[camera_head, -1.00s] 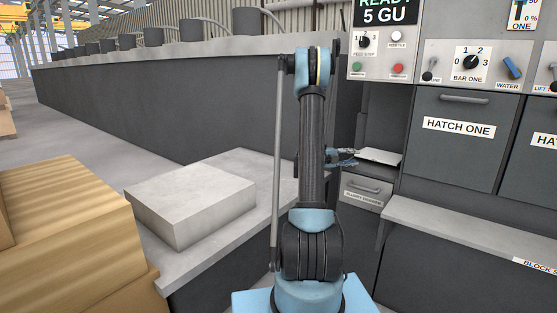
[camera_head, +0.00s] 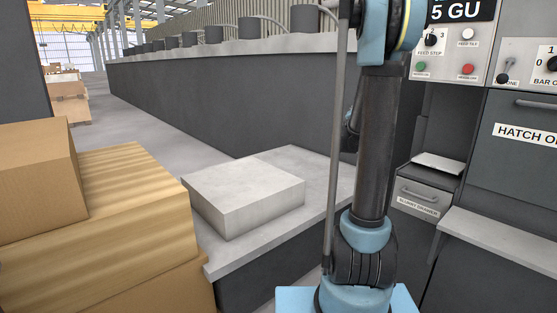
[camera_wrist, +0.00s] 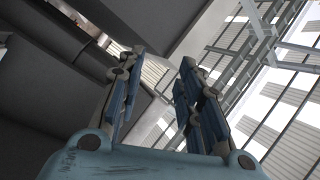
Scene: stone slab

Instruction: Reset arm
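My gripper (camera_wrist: 162,56) shows in the wrist view with its two blue-padded fingers apart and nothing between them. It points up toward the roof beams and windows. In the head view my arm stands upright right of centre, and the gripper itself cannot be seen there. The pale stone slab (camera_head: 245,190) lies flat on a grey ledge (camera_head: 222,262), left of my arm and apart from it.
Cardboard boxes (camera_head: 110,200) stand at the left. A long dark counter (camera_head: 215,105) runs behind the slab. At the right are a control panel (camera_head: 447,55), a hatch (camera_head: 530,165) and a drawer (camera_head: 420,197) below a small shelf (camera_head: 438,163). Open floor lies at the far left.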

